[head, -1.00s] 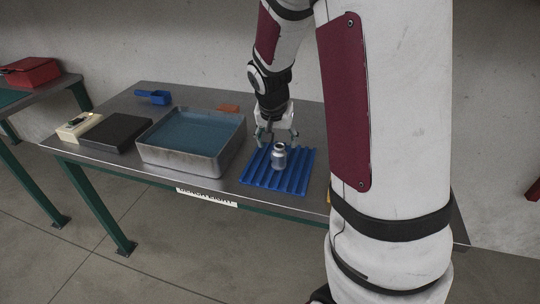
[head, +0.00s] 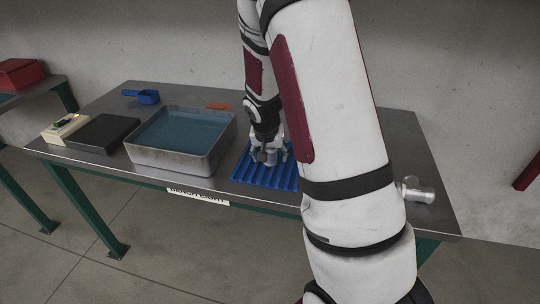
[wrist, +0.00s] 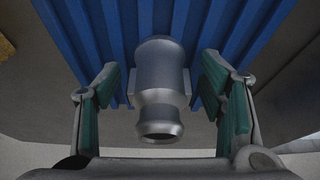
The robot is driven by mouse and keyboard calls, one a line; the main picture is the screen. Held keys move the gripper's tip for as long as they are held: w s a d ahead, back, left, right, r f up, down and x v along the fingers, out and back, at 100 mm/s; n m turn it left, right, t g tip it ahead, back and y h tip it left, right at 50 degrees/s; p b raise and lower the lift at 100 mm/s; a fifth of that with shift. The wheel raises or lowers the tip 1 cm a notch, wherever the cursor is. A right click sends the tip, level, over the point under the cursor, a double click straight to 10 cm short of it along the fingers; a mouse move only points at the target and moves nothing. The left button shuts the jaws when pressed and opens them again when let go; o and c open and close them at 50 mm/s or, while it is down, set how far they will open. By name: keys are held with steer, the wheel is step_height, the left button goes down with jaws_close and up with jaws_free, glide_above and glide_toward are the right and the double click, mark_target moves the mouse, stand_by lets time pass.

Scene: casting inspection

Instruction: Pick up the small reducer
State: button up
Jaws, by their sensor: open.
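The small reducer (wrist: 160,85) is a grey metal fitting with a wide body and a narrower ringed end. In the wrist view it sits between the two green-padded fingers of my gripper (wrist: 162,108), with a gap on each side. The fingers are open and do not touch it. In the head view my gripper (head: 268,157) is low over the blue ribbed mat (head: 250,178), around the reducer (head: 271,157), which is partly hidden by the fingers. The ribbed mat also fills the background of the wrist view (wrist: 105,40).
A metal tray with a blue-grey inside (head: 185,164) stands left of the mat. A dark plate (head: 103,134), a cream box (head: 66,127), a blue scoop (head: 147,97) and an orange block (head: 217,106) lie on the bench. A grey fitting (head: 418,192) lies at the right.

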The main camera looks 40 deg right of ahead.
jaws_close()
